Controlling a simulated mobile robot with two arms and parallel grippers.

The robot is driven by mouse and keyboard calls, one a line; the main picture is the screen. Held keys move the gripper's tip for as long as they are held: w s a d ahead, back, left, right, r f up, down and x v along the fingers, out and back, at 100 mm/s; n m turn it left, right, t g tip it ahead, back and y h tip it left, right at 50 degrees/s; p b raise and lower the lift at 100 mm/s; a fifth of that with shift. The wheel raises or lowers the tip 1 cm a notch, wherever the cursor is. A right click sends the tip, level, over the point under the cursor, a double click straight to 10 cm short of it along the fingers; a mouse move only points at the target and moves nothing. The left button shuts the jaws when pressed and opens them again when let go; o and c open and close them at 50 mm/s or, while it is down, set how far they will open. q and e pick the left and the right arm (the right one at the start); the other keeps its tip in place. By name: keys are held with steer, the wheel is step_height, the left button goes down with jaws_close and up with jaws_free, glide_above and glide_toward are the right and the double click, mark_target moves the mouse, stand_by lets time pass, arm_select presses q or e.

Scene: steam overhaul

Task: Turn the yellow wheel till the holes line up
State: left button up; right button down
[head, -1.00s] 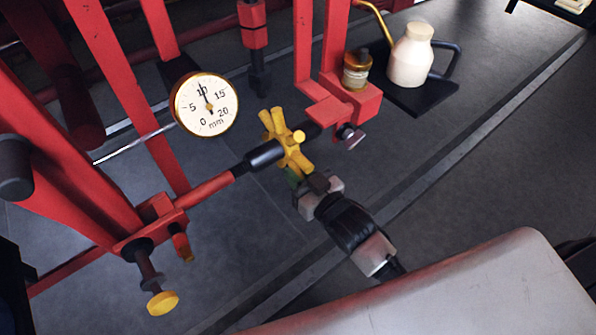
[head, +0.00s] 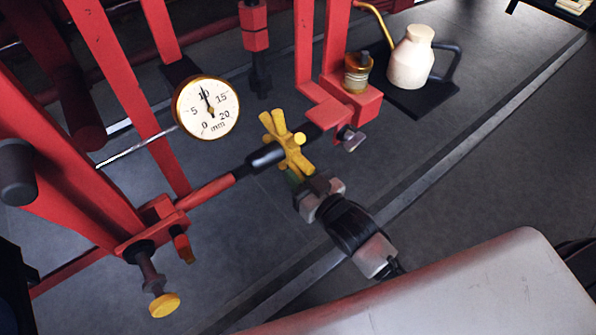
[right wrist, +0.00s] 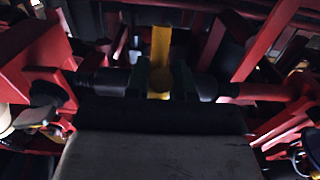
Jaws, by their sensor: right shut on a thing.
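The yellow wheel (head: 285,142), with several stubby spokes, sits on a dark and red horizontal rod (head: 205,192) in the red frame. My right gripper (head: 302,180) reaches it from the lower right and is shut on one of its spokes. In the right wrist view, the yellow spoke (right wrist: 160,82) stands between my green-tipped fingers (right wrist: 161,80). A round white dial gauge (head: 207,107) marked in mm has its needle near 10. I cannot make out the holes. My left gripper is not in view.
A dark pin with a yellow end (head: 163,304) hangs at the lower left of the frame. A brass cup (head: 357,75) sits on a red block. A cream oil can (head: 410,62) stands on a dark mat behind. Grey floor lies open to the right.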

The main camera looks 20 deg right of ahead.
mark_target(305, 161)
steer(key=r+p, duration=0.2)
steer(key=shift+s+d+r, duration=0.15)
steer(key=shift+s+r, duration=0.2)
steer(key=shift+s+d+r+p, duration=0.15)
steer(key=shift+s+r+p, duration=0.25)
steer(key=shift+r+p, duration=0.3)
steer(key=shift+s, duration=0.1)
step_height(305, 161, up, 2)
steer(key=shift+r+p, duration=0.15)
steer(key=shift+p, duration=1.1)
step_height(305, 161, up, 3)
steer(key=p, duration=0.2)
steer(key=shift+p, duration=0.4)
